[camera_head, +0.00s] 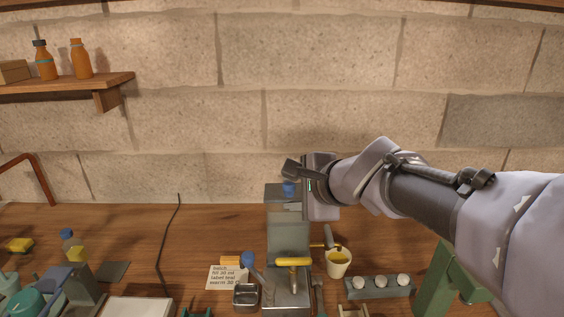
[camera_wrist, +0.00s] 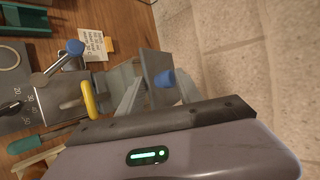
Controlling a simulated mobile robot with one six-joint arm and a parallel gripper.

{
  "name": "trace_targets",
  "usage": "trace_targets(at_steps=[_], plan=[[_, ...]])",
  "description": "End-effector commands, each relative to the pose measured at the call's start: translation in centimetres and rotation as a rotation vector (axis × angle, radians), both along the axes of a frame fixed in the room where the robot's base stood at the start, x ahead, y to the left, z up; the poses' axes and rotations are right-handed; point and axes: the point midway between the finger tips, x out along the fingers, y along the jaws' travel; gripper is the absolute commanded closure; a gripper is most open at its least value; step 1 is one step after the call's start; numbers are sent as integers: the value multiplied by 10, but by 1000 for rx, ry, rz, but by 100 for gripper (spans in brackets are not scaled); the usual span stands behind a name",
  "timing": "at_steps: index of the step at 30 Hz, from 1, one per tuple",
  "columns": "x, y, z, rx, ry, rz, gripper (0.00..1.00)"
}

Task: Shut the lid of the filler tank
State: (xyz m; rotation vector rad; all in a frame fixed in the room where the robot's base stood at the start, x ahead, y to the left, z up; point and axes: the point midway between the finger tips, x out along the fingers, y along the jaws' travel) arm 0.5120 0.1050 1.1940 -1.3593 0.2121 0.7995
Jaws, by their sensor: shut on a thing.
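The filler tank (camera_head: 288,238) is a tall grey box on the bench, with a yellow-handled tap (camera_head: 293,262) low on its front. Its lid is a flat grey plate with a blue knob (camera_head: 289,188), at the top of the tank. In the wrist view the lid (camera_wrist: 152,66) stands between the two light fingers of my gripper (camera_wrist: 160,90), which is shut on it. The knob (camera_wrist: 165,79) shows there too.
The stone wall is close behind.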

Motion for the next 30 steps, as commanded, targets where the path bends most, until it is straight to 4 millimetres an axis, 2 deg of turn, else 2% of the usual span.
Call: trace_targets(at_steps=[1,8,9,22,26,30], plan=[[-1,0,-7,0,14,-1,100],[-1,0,-8,0,14,-1,100],[-1,0,-7,0,14,-1,53],[-4,-3,2,0,5,-2,53],[-21,-12,19,1,1,-3,53],[-51,-29,45,-1,-1,-6,53]])
